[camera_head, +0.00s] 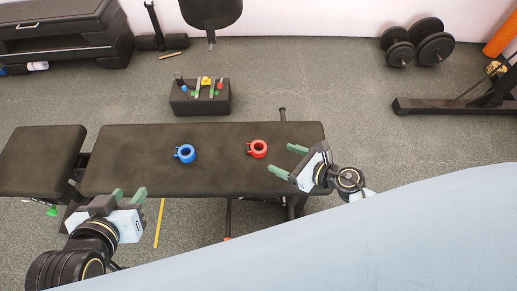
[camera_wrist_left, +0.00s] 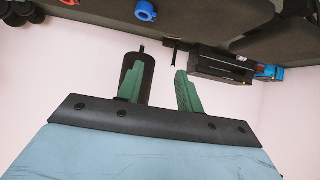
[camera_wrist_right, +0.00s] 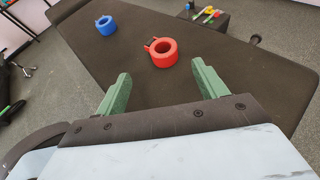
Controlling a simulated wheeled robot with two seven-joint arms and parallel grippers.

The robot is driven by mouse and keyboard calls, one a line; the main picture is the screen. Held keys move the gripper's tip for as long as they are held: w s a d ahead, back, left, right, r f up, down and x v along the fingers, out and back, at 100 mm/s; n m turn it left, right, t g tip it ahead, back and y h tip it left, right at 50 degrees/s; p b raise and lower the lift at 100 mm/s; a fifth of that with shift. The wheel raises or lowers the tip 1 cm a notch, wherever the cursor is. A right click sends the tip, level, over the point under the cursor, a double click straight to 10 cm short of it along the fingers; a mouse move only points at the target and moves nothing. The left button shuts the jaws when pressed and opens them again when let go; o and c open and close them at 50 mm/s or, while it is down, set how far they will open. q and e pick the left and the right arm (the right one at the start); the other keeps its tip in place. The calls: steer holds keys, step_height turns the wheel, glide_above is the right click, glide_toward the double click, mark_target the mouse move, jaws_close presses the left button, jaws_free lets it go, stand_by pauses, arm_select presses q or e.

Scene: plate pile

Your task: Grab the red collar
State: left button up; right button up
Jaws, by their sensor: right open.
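The red collar (camera_head: 258,148) lies on the right part of the black bench pad (camera_head: 220,175). It is a ring with a small tab at its left. In the right wrist view the red collar (camera_wrist_right: 164,54) lies beyond the fingertips, roughly between their lines. My right gripper (camera_head: 282,160) is open and empty, just right of and nearer than the collar, not touching it. Its green fingers also show in the right wrist view (camera_wrist_right: 160,85). My left gripper (camera_head: 129,194) is open and empty at the bench's near left edge; its fingers stand apart in the left wrist view (camera_wrist_left: 158,80).
A blue collar (camera_head: 185,153) lies on the pad left of the red one. A black box (camera_head: 200,104) with small coloured items stands behind the bench. Dumbbells (camera_head: 418,42) lie on the floor at the back right. The pad between the collars is clear.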

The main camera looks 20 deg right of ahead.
mark_target(264, 150)
steer(key=b+x, duration=0.1)
steer(key=x, duration=0.2)
steer(key=shift+w+a+f, duration=0.1)
steer(key=shift+w+a, duration=0.05)
steer(key=shift+w, duration=0.05)
steer(key=shift+w+a+f, duration=0.25)
steer(key=shift+w, duration=0.2)
steer(key=b+x, duration=0.1)
steer(key=x, duration=0.1)
steer(key=b+x, duration=0.1)
steer(key=x, duration=0.1)
steer(key=shift+w+d+f+b, duration=0.1)
steer(key=shift+w+f+b, duration=0.1)
steer(key=shift+f+b, duration=0.15)
arm_select(q)
steer(key=w+d+r+t+h, duration=0.1)
steer(key=d+r+t+h, duration=0.1)
steer(key=r+t, duration=0.3)
steer(key=w+d+r+t+h, duration=0.1)
steer(key=r+t, duration=0.4)
steer(key=r, duration=0.5)
steer(key=shift+w+d+m+t+h, duration=0.3)
steer(key=shift+w+d+h, duration=0.15)
steer(key=shift+w, duration=0.35)
arm_select(e)
steer(key=shift+w, duration=0.1)
steer(key=c, duration=1.1)
arm_select(q)
steer(key=shift+f, duration=0.1)
steer(key=shift+f, duration=0.15)
